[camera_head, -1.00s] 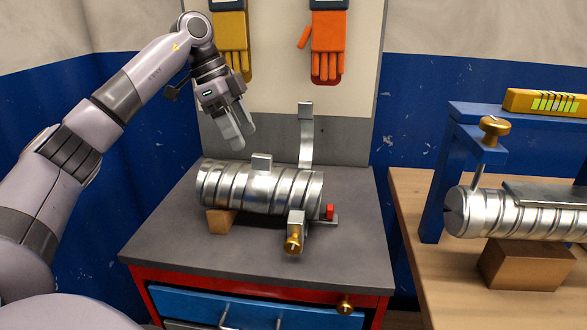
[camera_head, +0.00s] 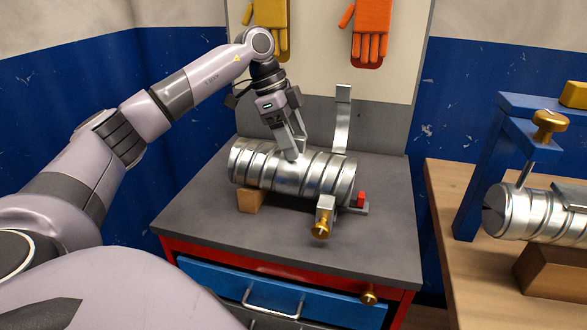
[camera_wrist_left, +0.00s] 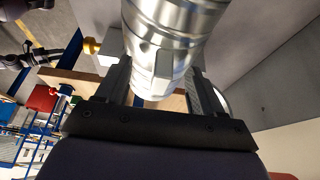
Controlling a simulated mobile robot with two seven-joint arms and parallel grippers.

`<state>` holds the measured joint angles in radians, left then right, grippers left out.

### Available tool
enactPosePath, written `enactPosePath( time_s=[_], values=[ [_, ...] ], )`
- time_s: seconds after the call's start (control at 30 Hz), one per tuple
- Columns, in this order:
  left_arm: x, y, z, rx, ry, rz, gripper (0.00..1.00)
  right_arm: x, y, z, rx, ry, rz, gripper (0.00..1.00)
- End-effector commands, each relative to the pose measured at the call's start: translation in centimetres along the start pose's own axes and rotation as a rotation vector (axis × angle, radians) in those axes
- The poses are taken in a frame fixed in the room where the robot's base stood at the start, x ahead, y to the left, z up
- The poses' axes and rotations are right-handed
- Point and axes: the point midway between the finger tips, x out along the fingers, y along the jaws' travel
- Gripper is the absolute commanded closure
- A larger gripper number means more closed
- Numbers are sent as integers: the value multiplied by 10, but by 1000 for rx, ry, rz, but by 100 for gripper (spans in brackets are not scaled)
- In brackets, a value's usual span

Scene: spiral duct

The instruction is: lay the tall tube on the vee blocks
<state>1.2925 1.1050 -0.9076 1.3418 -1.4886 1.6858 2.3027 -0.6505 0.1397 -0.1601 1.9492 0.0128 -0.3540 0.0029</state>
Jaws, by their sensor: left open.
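A ribbed silver spiral tube (camera_head: 315,176) lies on its side on the grey cabinet top. A small metal tab stands on its upper side. My left gripper (camera_head: 291,152) points down at the tube's top, with its fingers at the tab and partly hiding it. In the left wrist view the tube (camera_wrist_left: 178,18) fills the upper middle, and the tab (camera_wrist_left: 163,66) shows between the open fingers of my gripper (camera_wrist_left: 160,82). Contact cannot be told. A wooden block (camera_head: 250,201) supports the tube's left end; any vee notch is hidden. My right gripper is out of view.
A curved metal strap (camera_head: 343,122) rises behind the tube. A clamp with a brass knob (camera_head: 321,229) is at its front right. At right, another ribbed tube (camera_head: 535,212) rests on a wooden block (camera_head: 552,272) beside a blue frame (camera_head: 490,165). The front cabinet top is clear.

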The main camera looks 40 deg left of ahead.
Motion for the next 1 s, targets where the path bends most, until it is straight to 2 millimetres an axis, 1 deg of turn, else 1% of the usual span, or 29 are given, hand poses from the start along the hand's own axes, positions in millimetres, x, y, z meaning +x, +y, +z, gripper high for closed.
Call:
enactPosePath(
  time_s=[0.03, 0.07, 0.1, 0.17, 0.2, 0.23, 1.0],
  values=[
    [0, 0, 0, 0, 0, 0, 43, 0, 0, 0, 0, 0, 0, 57],
    [0, 0, 0, 0, 0, 0, 52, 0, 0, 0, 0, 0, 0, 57],
    [0, 0, 0, 0, 0, 0, 65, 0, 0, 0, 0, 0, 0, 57],
    [0, 0, 0, 0, -1, 0, 85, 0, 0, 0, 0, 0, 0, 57],
    [0, 0, 0, 0, -1, 1, 98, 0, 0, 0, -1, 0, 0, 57],
    [0, 0, 0, 0, -2, 1, 100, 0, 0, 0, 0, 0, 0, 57],
    [4, 1, 3, -3, -12, 11, 100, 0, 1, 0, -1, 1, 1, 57]
  ],
)
